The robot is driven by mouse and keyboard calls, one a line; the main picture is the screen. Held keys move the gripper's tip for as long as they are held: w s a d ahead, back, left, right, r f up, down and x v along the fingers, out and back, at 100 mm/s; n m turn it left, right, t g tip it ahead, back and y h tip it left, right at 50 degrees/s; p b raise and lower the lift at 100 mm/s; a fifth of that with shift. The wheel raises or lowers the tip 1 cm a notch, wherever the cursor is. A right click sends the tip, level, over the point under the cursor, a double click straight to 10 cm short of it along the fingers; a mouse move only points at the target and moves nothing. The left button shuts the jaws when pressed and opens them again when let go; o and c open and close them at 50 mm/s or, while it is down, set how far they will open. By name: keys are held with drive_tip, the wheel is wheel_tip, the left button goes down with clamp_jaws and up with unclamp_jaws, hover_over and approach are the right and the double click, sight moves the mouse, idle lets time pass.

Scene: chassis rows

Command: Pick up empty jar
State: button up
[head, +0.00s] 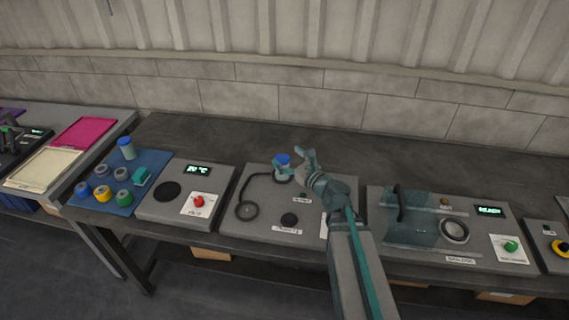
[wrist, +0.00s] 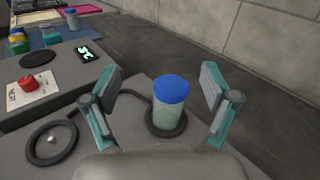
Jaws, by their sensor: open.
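A jar with a blue lid and a pale, translucent body (wrist: 170,103) stands upright in a dark ring on a grey panel; its blue lid also shows in the head view (head: 283,159). I cannot tell whether it is empty. My gripper (wrist: 160,88) is open, with one finger to each side of this jar in the wrist view and nothing held. In the head view my gripper (head: 296,164) is right beside the jar and partly hides it. A second blue-lidded jar (head: 126,148) stands at the back of a blue mat (head: 150,158), away from my gripper.
The bench behind is clear.

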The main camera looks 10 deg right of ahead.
sight(287, 166)
drive_tip(key=shift+m, duration=0.8)
drive_tip(key=f, duration=0.2)
drive_tip(key=d+f, duration=0.1)
drive_tip(key=f, duration=0.1)
drive_tip(key=d+f+p, duration=0.1)
drive_tip(key=f, duration=0.2)
drive_tip(key=shift+s+d, duration=0.2)
drive_tip(key=shift+s, duration=0.15)
drive_tip(key=shift+w+a+f, duration=0.1)
drive_tip(key=shift+w+f, duration=0.15)
drive_tip(key=shift+w, duration=0.05)
drive_tip(key=shift+p+x, duration=1.5)
drive_tip(key=shift+x, duration=2)
drive_tip(key=shift+s, duration=0.1)
drive_tip(key=c, duration=1.3)
drive_tip(key=shift+o, duration=0.2)
drive_tip(key=shift+r, duration=0.2)
